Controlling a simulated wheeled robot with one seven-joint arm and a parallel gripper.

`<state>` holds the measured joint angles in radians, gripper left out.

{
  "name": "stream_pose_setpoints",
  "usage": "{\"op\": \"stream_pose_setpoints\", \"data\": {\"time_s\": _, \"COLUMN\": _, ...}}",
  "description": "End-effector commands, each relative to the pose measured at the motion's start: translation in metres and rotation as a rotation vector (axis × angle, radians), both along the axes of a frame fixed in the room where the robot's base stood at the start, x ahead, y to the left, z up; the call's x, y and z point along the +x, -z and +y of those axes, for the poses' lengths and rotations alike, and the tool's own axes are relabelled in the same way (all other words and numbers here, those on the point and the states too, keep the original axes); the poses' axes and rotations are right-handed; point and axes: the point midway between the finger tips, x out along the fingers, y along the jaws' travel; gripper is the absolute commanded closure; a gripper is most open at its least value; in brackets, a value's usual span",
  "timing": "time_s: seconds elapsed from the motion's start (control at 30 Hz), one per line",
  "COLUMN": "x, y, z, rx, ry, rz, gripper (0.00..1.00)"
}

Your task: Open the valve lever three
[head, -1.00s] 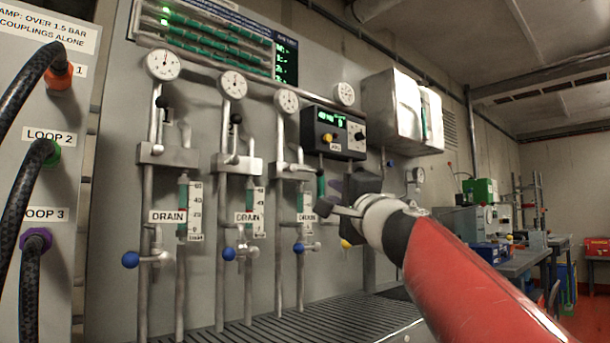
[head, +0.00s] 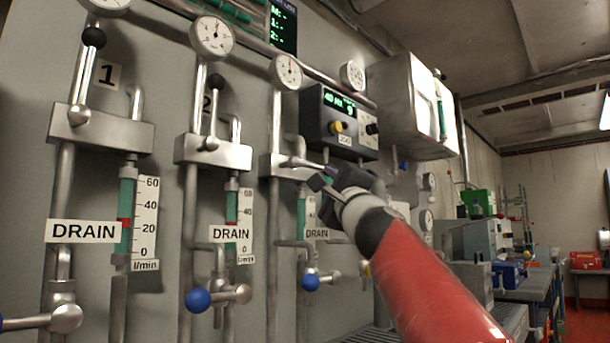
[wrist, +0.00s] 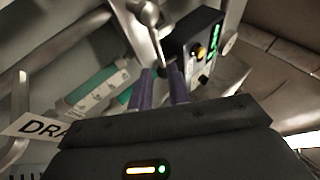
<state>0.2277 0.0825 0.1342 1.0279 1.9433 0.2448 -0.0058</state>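Valve lever three (head: 296,162) is the rightmost of three levers on the panel. Its silver rod points sideways to the right, toward my gripper (head: 325,182). In the wrist view the lever's silver hub and rod (wrist: 151,28) come down from the top, and the rod's end reaches between the purple fingertips of my gripper (wrist: 162,77). The fingers stand on both sides of the dark lever end. Whether they press on it cannot be seen. In the head view the fingers are mostly hidden by my wrist.
Lever one (head: 88,75) and lever two (head: 214,105) point up with black knobs. Blue-knobbed drain valves (head: 197,299) sit below. A dark display box (head: 335,118) is just above my gripper, and a white cabinet (head: 405,105) is at right.

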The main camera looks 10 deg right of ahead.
Motion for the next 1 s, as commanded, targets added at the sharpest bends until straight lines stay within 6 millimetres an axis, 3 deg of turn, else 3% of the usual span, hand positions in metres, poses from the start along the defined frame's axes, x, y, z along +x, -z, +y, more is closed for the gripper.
{"op": "stream_pose_setpoints", "data": {"time_s": 0.6, "x": 0.062, "y": -0.04, "z": 0.011, "rx": -0.001, "ry": -0.001, "rz": 0.001, "gripper": 0.82}}
{"op": "stream_pose_setpoints", "data": {"time_s": 0.97, "x": 0.066, "y": -0.04, "z": 0.012, "rx": -0.001, "ry": 0.0, "rz": 0.0, "gripper": 0.82}}
{"op": "stream_pose_setpoints", "data": {"time_s": 1.0, "x": 0.066, "y": -0.04, "z": 0.012, "rx": -0.001, "ry": 0.0, "rz": 0.0, "gripper": 0.87}}
